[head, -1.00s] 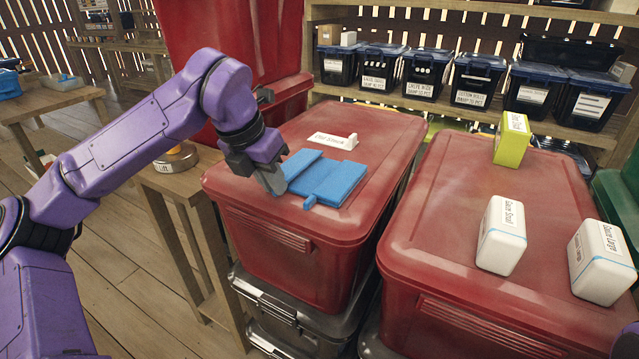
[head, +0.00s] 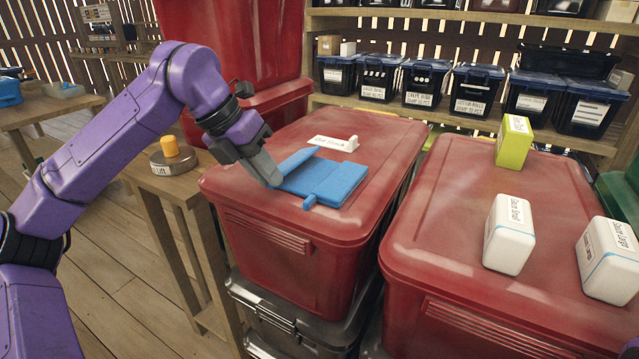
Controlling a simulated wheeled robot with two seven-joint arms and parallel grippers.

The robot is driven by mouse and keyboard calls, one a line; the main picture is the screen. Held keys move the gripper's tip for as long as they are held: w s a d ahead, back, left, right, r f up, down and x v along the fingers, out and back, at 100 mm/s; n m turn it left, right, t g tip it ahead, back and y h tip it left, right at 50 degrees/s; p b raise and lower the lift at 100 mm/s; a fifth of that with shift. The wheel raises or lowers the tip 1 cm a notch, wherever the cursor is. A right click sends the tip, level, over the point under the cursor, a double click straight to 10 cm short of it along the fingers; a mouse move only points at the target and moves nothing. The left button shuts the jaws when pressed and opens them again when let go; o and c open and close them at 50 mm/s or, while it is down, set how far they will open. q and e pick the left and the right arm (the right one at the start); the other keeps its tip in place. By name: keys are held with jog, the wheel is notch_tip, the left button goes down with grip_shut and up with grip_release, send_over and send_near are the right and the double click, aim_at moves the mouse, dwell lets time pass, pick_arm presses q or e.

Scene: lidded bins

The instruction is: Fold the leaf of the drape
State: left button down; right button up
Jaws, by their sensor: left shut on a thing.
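The blue drape (head: 330,180) lies on the lid of the left red bin (head: 385,140), with a small tab at its front edge. Its leaf (head: 298,160) is on the left side, tilted up from the lid. My left gripper (head: 270,178) is at the left edge of the drape, shut on the leaf; its fingertips partly hide that edge. My right gripper is not in view.
A white label piece (head: 335,143) lies behind the drape. The right red bin (head: 460,240) carries a yellow-green box (head: 514,142) and two white boxes (head: 509,235). A tall red bin (head: 235,45) stands behind my left arm. A shelf holds several dark bins (head: 423,82).

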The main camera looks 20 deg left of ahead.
pick_arm(q)
jog(key=shift+a+f, duration=0.1)
jog(key=shift+a, duration=0.1)
jog(key=shift+r+h, duration=0.2)
jog(key=shift+h, duration=0.2)
jog(key=shift+a+f+h+b, duration=0.1)
jog(key=shift+a+h+b, duration=0.3)
jog(key=shift+b, duration=0.6)
jog(key=shift+h, duration=0.3)
jog(key=shift+r+n, duration=0.3)
jog(key=shift+r, duration=0.05)
